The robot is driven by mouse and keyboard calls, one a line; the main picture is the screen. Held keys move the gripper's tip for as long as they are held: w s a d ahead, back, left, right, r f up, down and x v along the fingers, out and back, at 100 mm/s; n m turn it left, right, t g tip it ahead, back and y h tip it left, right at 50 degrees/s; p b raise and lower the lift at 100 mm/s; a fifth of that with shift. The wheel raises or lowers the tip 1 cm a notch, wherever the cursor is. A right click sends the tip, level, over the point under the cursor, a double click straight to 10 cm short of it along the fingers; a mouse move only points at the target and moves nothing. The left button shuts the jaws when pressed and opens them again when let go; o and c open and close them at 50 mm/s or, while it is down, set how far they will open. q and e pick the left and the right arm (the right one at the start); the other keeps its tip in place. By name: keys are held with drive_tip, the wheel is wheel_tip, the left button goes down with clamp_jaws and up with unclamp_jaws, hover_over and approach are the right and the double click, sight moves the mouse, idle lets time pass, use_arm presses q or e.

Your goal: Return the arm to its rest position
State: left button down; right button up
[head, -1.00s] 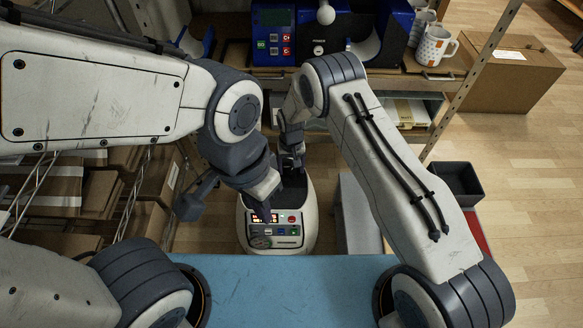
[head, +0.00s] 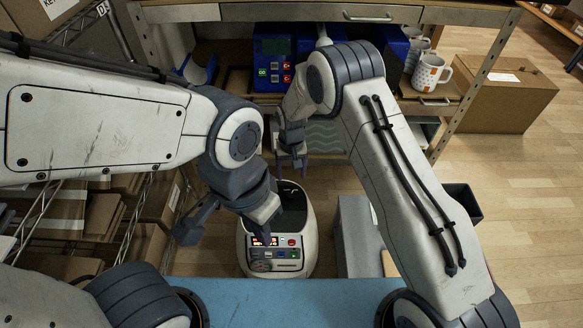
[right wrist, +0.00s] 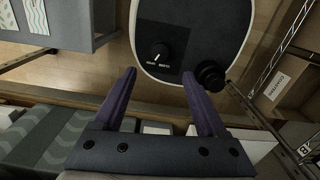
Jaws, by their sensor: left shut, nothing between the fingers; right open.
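My right arm reaches up from the lower right in the head view and bends down at the elbow. Its gripper (head: 291,162) points down in front of the shelf, with its fingers apart and nothing between them. In the right wrist view the two purple fingers (right wrist: 160,75) stand wide apart and empty. My left arm comes in from the left. Its gripper (head: 266,236) hangs lower, pointing down, shut and empty. The blue press (head: 273,48) stands on the shelf behind, partly hidden by my right arm.
Patterned mugs (head: 430,72) stand on the shelf at the right. A cardboard box (head: 505,95) is on the floor beyond it. A dark bin (head: 463,202) and a grey cabinet (head: 360,235) stand right of centre. A wire rack with cartons (head: 150,215) is at the left.

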drive_tip(key=s+a+r+n, duration=0.1)
drive_tip(key=s+r+n, duration=0.1)
drive_tip(key=s+r, duration=0.65)
drive_tip(key=s+a+r+n, duration=0.1)
drive_tip(key=s+r, duration=0.4)
drive_tip(key=r, duration=0.6)
drive_tip(key=s+d+r+n+y, duration=0.1)
drive_tip(key=s+d+r+n, duration=0.15)
drive_tip(key=s, duration=0.65)
drive_tip(key=s+d+r+n, duration=0.1)
drive_tip(key=s+d+r, duration=0.3)
drive_tip(key=s, duration=0.5)
wheel_tip(320, 180, up, 19)
drive_tip(key=p, duration=1.9)
drive_tip(key=shift+s+d, duration=0.25)
drive_tip(key=shift+s, duration=0.1)
